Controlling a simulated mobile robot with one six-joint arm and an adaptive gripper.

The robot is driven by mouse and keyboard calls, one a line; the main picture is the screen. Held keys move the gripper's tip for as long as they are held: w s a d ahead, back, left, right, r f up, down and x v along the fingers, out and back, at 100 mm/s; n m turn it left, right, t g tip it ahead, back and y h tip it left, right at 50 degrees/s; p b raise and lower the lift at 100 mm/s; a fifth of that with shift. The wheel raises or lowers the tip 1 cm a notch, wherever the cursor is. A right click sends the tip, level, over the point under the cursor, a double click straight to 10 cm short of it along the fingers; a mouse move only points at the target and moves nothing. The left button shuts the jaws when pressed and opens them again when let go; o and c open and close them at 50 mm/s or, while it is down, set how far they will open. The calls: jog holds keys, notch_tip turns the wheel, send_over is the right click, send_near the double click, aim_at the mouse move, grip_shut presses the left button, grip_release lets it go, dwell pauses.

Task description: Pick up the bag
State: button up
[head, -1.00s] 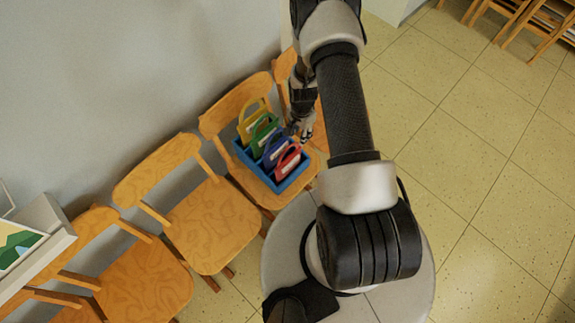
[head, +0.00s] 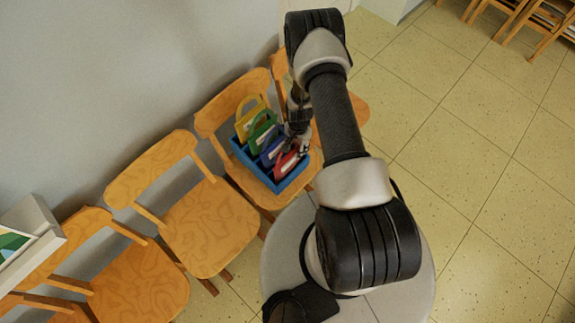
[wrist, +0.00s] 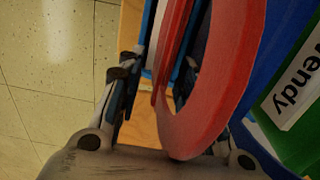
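Yellow (head: 248,120), green (head: 260,138), blue (head: 271,153) and red (head: 286,167) bags stand in a row in a blue box (head: 239,154) on a wooden chair. My gripper (head: 300,148) is down at the box, by the red bag. In the wrist view the red bag's curved handle (wrist: 228,85) is very close and rises between the gripper's sides. One finger shows left of it, with a gap between. The other finger is mostly hidden behind the red handle. The green bag (wrist: 300,130) there has a white label ending in "endy".
The chair (head: 222,112) with the box stands in a row of wooden chairs along the grey wall. An empty chair (head: 210,225) is to its left. Tiled floor (head: 470,160) is open on the right. A white ledge (head: 38,232) with a picture is at the lower left.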

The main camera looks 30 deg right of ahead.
jog(key=shift+r, duration=0.1)
jog(key=shift+c, duration=0.5)
grip_shut()
jog(key=shift+r, duration=0.1)
